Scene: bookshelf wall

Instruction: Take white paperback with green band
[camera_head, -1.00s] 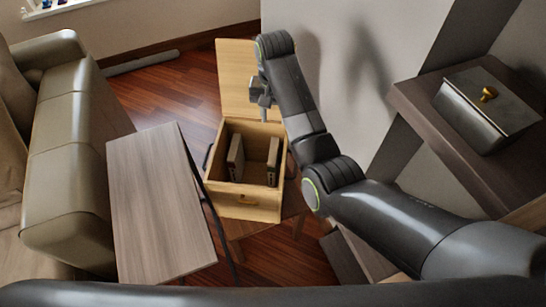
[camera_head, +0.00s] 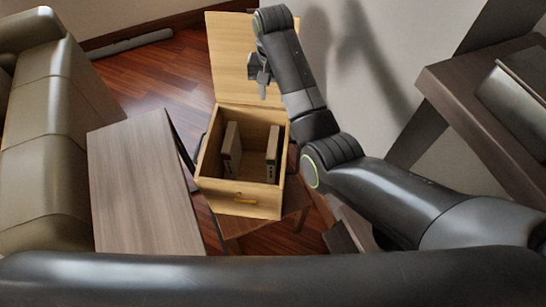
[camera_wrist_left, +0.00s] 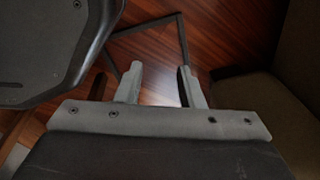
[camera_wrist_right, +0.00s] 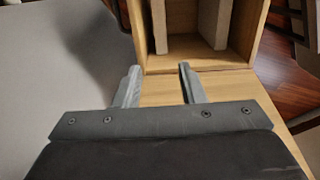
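Two upright book-like items stand apart in an open wooden box, a left one (camera_head: 231,149) and a right one (camera_head: 272,152). Their pale and brown edges show, but no green band can be made out, so I cannot tell which is the white paperback. In the right wrist view they are a left slab (camera_wrist_right: 159,26) and a right slab (camera_wrist_right: 215,22). My right gripper (camera_wrist_right: 158,68) is open and empty, at the far side of the box over its raised lid. My left gripper (camera_wrist_left: 158,68) is open and empty, over the wood floor, away from the box.
The wooden box (camera_head: 238,187) has its lid (camera_head: 226,60) open at the back. A grey-brown table (camera_head: 140,185) stands left of it, with a sofa (camera_head: 45,150) beyond. A wall and a dark shelf (camera_head: 470,120) bound the right side.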

